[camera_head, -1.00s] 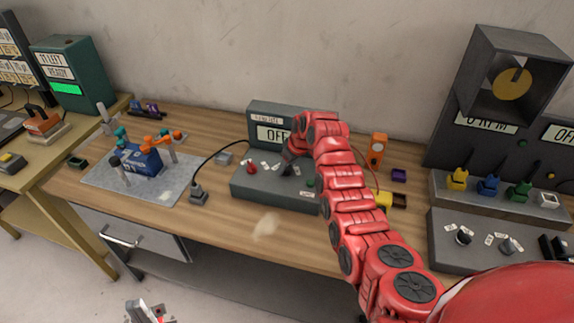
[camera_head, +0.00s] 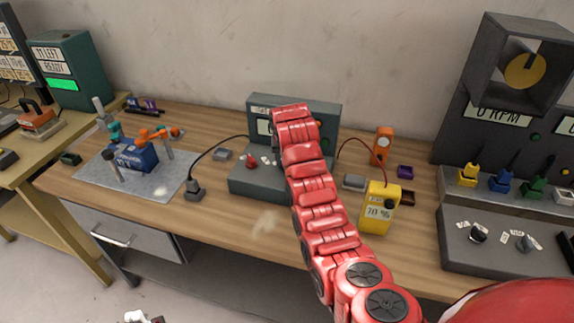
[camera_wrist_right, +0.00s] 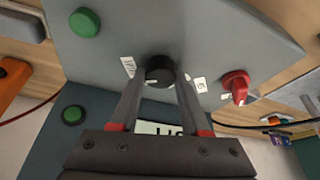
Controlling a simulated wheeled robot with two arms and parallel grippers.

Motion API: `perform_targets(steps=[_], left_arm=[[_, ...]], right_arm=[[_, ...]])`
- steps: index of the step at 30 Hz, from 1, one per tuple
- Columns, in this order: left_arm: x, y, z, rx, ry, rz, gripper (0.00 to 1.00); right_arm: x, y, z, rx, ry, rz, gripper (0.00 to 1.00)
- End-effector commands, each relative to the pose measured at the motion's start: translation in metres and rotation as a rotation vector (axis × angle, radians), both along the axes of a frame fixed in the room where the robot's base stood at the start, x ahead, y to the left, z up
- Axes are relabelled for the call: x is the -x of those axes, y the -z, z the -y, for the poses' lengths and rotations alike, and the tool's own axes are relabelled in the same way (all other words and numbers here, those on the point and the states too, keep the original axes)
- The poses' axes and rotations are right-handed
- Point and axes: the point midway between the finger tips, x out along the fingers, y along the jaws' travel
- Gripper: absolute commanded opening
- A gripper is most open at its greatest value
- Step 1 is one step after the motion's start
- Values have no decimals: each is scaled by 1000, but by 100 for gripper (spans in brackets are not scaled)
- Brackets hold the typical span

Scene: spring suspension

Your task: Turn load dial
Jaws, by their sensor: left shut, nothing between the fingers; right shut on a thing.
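The grey control box (camera_head: 255,183) stands mid-bench, with a red knob (camera_head: 252,161) on its top. My red right arm covers much of the box and its display in the head view. In the right wrist view, a round black dial (camera_wrist_right: 159,69) sits on the box's panel between two small white labels. My right gripper (camera_wrist_right: 160,78) is shut on this dial, one finger on each side. The red knob (camera_wrist_right: 237,87) is to the right of it. My left gripper (camera_head: 142,317) shows only at the bottom edge of the head view, shut and empty, away from the bench.
A yellow meter (camera_head: 378,210) reading 10 % stands right of my arm. An orange device (camera_head: 382,146) is behind it. A second grey panel (camera_head: 500,250) with knobs is at the right. A metal plate (camera_head: 165,189) with a blue unit lies at the left.

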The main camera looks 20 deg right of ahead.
Motion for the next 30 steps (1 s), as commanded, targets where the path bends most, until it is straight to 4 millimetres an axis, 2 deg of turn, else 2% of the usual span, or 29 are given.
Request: perform_targets(steps=[18,19,23,24,30], left_arm=[[0,5,0,0,0,0,0],[0,5,0,0,0,0,0],[0,5,0,0,0,0,0],[0,5,0,0,0,0,0],[0,5,0,0,0,0,0]], right_arm=[[-1,-2,0,0,43,4,0],[-1,-2,0,0,43,4,49],[-1,-1,0,-1,43,3,73],[-1,-1,0,-1,43,2,76],[0,-1,0,0,42,1,76]])
